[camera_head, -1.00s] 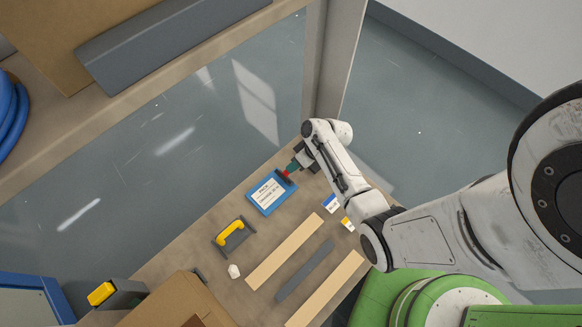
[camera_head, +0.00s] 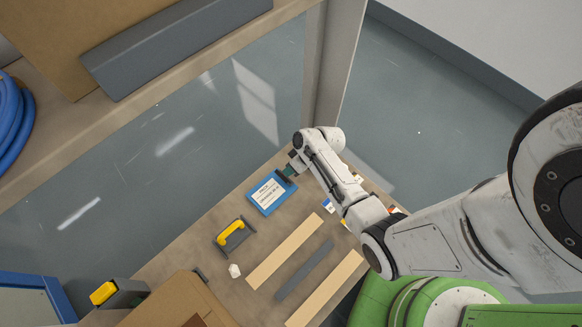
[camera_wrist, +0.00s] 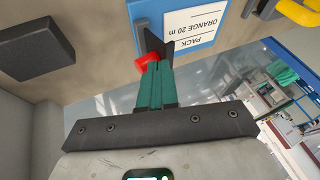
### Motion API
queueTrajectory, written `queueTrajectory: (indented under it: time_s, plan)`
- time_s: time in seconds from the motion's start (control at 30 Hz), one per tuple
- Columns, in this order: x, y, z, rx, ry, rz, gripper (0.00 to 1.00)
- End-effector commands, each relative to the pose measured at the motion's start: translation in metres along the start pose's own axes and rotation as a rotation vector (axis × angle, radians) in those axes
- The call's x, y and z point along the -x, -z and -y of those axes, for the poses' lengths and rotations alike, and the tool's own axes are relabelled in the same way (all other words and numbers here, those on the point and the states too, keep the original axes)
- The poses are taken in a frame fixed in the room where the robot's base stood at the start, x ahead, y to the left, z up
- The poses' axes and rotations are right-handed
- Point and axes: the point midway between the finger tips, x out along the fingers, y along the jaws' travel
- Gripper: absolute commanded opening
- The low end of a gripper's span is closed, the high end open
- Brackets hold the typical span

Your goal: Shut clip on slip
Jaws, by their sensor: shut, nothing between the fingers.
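A blue board (camera_head: 254,199) lies on the bench with a white slip (camera_head: 268,192) on it. In the wrist view the slip (camera_wrist: 193,22) reads "PACK ORANGE 20 m" upside down, and the blue board (camera_wrist: 148,12) shows around it. A clip with a dark plate (camera_wrist: 160,36) and a red tab (camera_wrist: 147,61) is at the board's edge, beside the slip. My gripper (camera_wrist: 156,66) is shut and empty, its green fingertips right at the red tab; I cannot tell whether they touch. In the head view my gripper (camera_head: 288,172) hides the tab. Whether the clip is closed is unclear.
A yellow-handled tool (camera_head: 232,231) and a small white piece (camera_head: 234,270) lie left of several strips, including a beige one (camera_head: 285,251) and a grey one (camera_head: 304,270). A cardboard box (camera_head: 175,302) stands at the bench's near end. A dark block (camera_wrist: 26,43) shows in the wrist view.

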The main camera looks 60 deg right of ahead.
Motion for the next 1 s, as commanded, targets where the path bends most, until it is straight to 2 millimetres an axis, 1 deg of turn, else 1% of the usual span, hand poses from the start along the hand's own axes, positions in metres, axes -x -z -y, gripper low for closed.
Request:
queueTrajectory:
  time_s: [0.57,1.0]
  plan:
    - [-0.002,0.001,0.009,0.04,-0.101,0.018,0.0]
    - [-0.006,0.0,0.018,0.088,-0.223,0.041,0.0]
